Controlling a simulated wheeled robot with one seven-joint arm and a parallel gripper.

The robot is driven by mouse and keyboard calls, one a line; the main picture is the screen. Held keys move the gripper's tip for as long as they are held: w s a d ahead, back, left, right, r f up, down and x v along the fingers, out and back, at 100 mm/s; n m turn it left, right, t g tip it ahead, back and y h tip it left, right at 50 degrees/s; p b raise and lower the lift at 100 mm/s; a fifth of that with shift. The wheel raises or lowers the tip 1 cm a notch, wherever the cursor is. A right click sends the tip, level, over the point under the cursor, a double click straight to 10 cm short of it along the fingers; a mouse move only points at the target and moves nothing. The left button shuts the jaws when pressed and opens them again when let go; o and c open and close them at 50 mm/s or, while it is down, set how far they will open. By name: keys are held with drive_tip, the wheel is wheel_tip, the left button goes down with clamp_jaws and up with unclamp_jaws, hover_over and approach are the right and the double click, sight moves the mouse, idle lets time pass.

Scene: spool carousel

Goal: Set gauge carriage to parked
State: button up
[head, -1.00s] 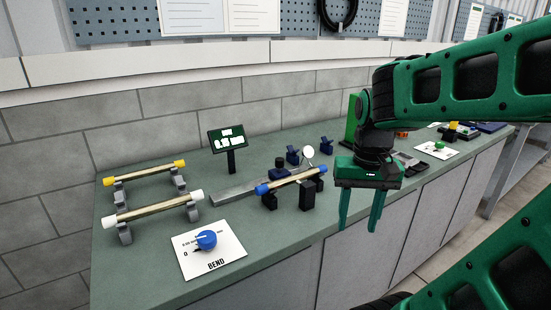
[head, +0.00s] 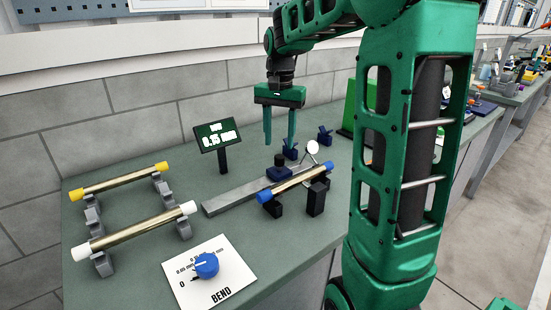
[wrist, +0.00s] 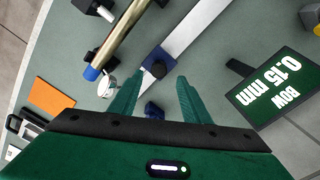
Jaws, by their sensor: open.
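The gauge carriage (head: 281,173) is a small dark blue block with a black knob, sitting on a flat grey rail (head: 228,197) towards its right end. A round white dial (head: 312,148) stands beside it. A brass tube with blue ends (head: 300,184) lies on black supports in front of it. My gripper (head: 279,143) is open and empty, pointing down above the carriage. In the wrist view, the carriage (wrist: 158,62) and its knob lie just beyond and between the spread fingers (wrist: 160,82). I cannot tell whether a finger touches it.
A display (head: 217,136) behind the rail reads "BOW 0.15 mm" in the wrist view. Two brass tubes, yellow-ended (head: 120,182) and white-ended (head: 135,233), rest on grey stands at left. A blue knob (head: 206,265) sits on the BEND card (head: 232,282). Small blue holders (head: 325,135) stand behind.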

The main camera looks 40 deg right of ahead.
sight(279, 156)
wheel_tip(279, 156, down, 7)
drive_tip(key=shift+f, duration=0.1)
idle(0.4)
clamp_jaws()
